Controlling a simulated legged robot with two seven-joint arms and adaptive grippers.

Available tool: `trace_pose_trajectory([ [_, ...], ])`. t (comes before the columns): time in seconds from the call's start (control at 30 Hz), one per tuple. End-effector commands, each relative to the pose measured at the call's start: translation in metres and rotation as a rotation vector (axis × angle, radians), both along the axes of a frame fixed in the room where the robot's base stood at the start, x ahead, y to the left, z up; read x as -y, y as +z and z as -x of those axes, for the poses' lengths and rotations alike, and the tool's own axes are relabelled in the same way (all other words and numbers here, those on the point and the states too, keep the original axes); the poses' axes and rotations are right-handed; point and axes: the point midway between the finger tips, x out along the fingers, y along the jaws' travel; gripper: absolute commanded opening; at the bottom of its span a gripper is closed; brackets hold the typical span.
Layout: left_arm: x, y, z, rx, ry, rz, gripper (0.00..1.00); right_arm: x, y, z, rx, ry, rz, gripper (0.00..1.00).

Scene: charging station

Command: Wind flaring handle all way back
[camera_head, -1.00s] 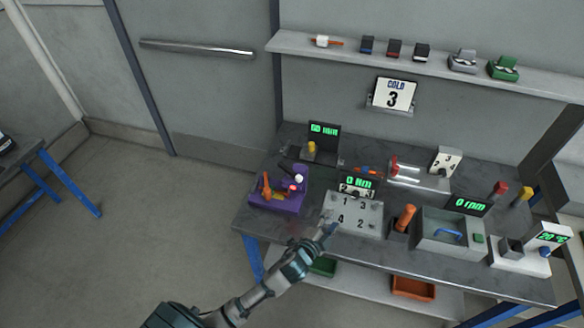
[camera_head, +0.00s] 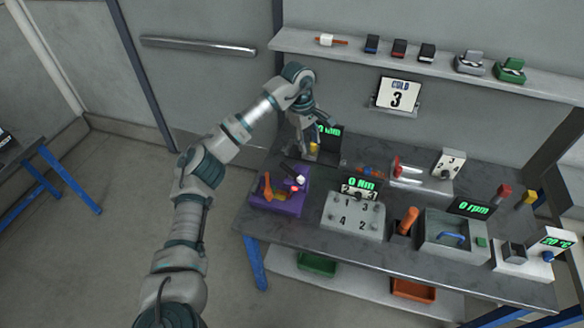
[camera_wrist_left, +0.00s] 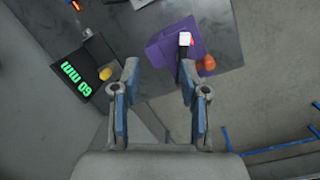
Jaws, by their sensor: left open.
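The purple fixture (camera_head: 279,206) sits at the table's left end. It carries an orange handle (camera_head: 267,186) and a dark bar with a white end (camera_head: 300,180); I cannot tell for sure which part is the flaring handle. In the left wrist view the purple fixture (camera_wrist_left: 160,46) lies beyond the open fingers (camera_wrist_left: 158,68). The white-ended bar (camera_wrist_left: 184,41) is near the right fingertip, with an orange part (camera_wrist_left: 207,63) beside it. My right gripper is not in view.
The grey numbered block (camera_head: 350,222) stands right of the purple fixture. The shelf (camera_head: 420,65) runs above the table. Floor left of the table is clear.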

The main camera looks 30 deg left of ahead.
Motion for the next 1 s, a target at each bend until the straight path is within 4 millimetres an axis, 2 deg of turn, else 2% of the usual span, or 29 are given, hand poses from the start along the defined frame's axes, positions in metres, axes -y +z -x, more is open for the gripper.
trace_pose_trajectory([
  [0.03,-0.022,0.016,0.005,-0.016,0.013,-0.063,0.44,-0.003,0.0,-0.003,0.004,-0.001,-0.004,0.4],
  [0.1,-0.041,0.029,0.012,-0.044,0.023,-0.122,0.44,-0.008,0.0,-0.005,0.007,-0.003,-0.011,0.4],
  [0.2,-0.051,0.034,0.017,-0.062,0.028,-0.159,0.44,-0.016,-0.001,-0.004,0.004,-0.005,-0.019,0.4],
  [0.27,-0.05,0.029,0.018,-0.067,0.028,-0.163,0.44,-0.019,-0.002,-0.002,-0.001,-0.006,-0.023,0.4],
  [0.43,-0.049,-0.002,0.018,-0.069,0.028,-0.163,0.44,-0.01,0.003,-0.008,0.0,-0.005,-0.017,0.4],
  [0.8,-0.055,-0.091,0.019,-0.067,0.028,-0.154,0.44,-0.014,0.008,-0.016,0.003,-0.007,-0.014,0.4],
  [1.0,-0.052,-0.123,0.019,-0.066,0.027,-0.156,0.44,-0.014,0.008,-0.017,0.003,-0.006,-0.014,0.4],
])
